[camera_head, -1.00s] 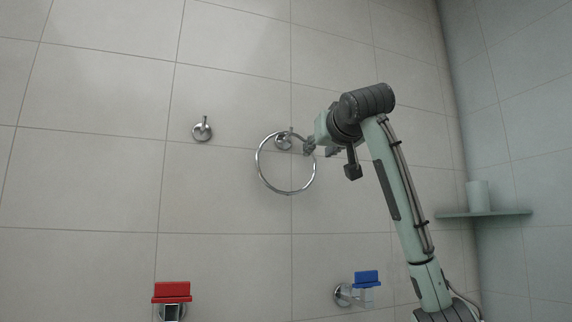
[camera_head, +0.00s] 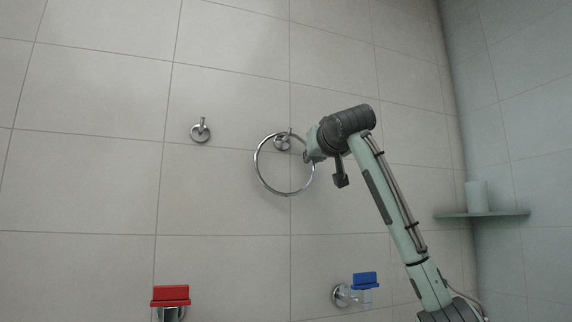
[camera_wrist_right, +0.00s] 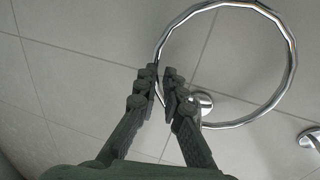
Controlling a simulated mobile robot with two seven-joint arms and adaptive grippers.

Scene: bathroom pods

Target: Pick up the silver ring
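The silver ring (camera_head: 258,176) hangs on a chrome wall hook (camera_head: 283,142) near the middle of the head view. It fills the upper right of the wrist view (camera_wrist_right: 292,60). My right gripper (camera_head: 308,157) is at the ring's upper right side. In the wrist view its fingertips (camera_wrist_right: 161,82) are close together, with the ring's left edge between them, so they look shut on the ring. The ring is still at the hook. My left gripper is in neither view.
A second, empty hook (camera_head: 201,132) is on the tiled wall to the left. Below are fixtures with a red handle (camera_head: 171,295) and a blue handle (camera_head: 365,279). A corner shelf (camera_head: 482,213) with a white cup (camera_head: 477,195) is at the right.

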